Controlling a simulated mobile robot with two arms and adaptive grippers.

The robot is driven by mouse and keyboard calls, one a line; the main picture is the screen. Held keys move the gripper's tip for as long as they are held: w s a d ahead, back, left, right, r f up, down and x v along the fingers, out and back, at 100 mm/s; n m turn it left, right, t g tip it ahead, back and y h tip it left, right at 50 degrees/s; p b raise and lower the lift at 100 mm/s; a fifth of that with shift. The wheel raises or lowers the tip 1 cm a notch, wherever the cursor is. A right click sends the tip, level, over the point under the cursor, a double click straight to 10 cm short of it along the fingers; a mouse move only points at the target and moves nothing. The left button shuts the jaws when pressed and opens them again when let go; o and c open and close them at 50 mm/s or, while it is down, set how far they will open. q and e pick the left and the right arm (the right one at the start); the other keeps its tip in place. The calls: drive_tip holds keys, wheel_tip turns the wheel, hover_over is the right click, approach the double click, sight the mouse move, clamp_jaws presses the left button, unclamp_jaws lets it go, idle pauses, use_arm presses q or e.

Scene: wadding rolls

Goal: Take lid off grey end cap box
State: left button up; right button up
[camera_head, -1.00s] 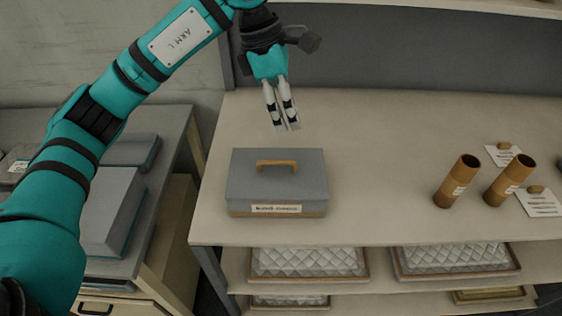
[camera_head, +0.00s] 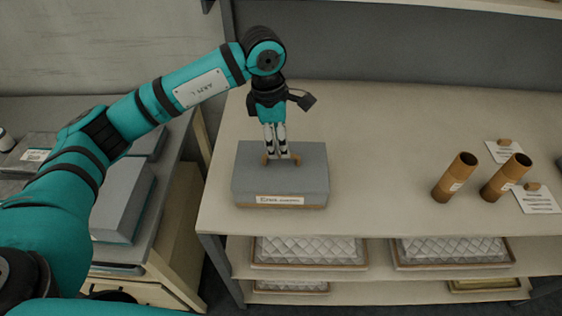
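The grey end cap box (camera_head: 252,185) stands on the shelf top, with a grey lid (camera_head: 312,170) on it and a label on its front. An orange-brown handle (camera_head: 297,160) is on top of the lid, and its middle is hidden behind my fingers. My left gripper (camera_head: 277,156) points down over the box, with its fingertips at the handle. A narrow gap shows between the fingers, but whether they grip the handle is unclear. My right gripper is not in view.
Two brown tubes (camera_head: 455,178) (camera_head: 506,178) stand on the right of the shelf top, near small label cards (camera_head: 540,200). Quilted wadding in trays (camera_head: 308,250) lies on the shelf below. A grey case (camera_head: 122,200) is on the left table. The shelf top between box and tubes is clear.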

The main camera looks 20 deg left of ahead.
sight(281, 161)
use_arm(q)
drive_tip(key=f+p, duration=0.2)
drive_tip(key=f, duration=0.1)
drive_tip(key=shift+s+d+f, duration=0.2)
drive_tip(key=shift+f, duration=0.1)
drive_tip(key=shift+w+d+f, duration=0.1)
drive_tip(key=shift+f, duration=0.4)
clamp_jaws()
